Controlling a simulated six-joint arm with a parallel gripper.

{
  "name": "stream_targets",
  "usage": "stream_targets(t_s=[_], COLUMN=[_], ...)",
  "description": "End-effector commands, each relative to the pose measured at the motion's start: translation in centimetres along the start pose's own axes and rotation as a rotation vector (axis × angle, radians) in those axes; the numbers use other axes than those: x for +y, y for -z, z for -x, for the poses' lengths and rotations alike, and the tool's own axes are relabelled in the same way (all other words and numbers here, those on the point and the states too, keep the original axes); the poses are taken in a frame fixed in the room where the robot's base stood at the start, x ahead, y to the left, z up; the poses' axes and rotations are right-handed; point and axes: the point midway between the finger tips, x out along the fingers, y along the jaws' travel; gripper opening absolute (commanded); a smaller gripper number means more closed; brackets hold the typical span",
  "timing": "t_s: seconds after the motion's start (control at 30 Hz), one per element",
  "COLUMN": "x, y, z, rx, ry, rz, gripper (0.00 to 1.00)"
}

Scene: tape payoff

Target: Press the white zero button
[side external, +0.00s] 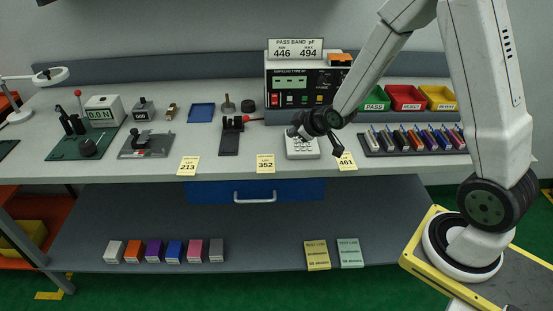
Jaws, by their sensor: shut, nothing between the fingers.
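The grey-and-black meter (286,87) stands at the back middle of the bench, with a lit display and a row of small coloured buttons along its lower front. My gripper (340,155) is shut and empty, in front of and below the meter, near the front of the bench. It is apart from the pale button. My wrist and forearm pass in front of the meter's lower right side and hide part of it.
A white keypad-like block (302,148) lies beside my gripper. A rack of coloured pieces (412,140) and green, red and yellow bins (405,98) stand to the right. A black lever fixture (231,135) stands to the left. Yellow number cards line the bench's front edge.

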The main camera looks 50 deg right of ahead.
Motion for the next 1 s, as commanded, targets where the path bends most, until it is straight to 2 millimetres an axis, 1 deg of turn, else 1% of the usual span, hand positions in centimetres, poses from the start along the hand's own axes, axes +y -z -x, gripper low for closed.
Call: stream_targets(t_s=[0.03,0.2,0.5,0.7,1.0], x=[0.6,2.5,5.4,6.8,7.8], y=[-0.1,0.2,-0.1,-0.8,-1.5], z=[-0.8,-2.9,-5.6,-6.6,-7.0], rx=[0.030,0.143,0.341,0.460,0.561], ry=[-0.014,-0.068,-0.175,-0.253,-0.326], rz=[0.022,0.106,0.245,0.325,0.387], gripper=[0.00,0.00,0.00,0.00,0.00])
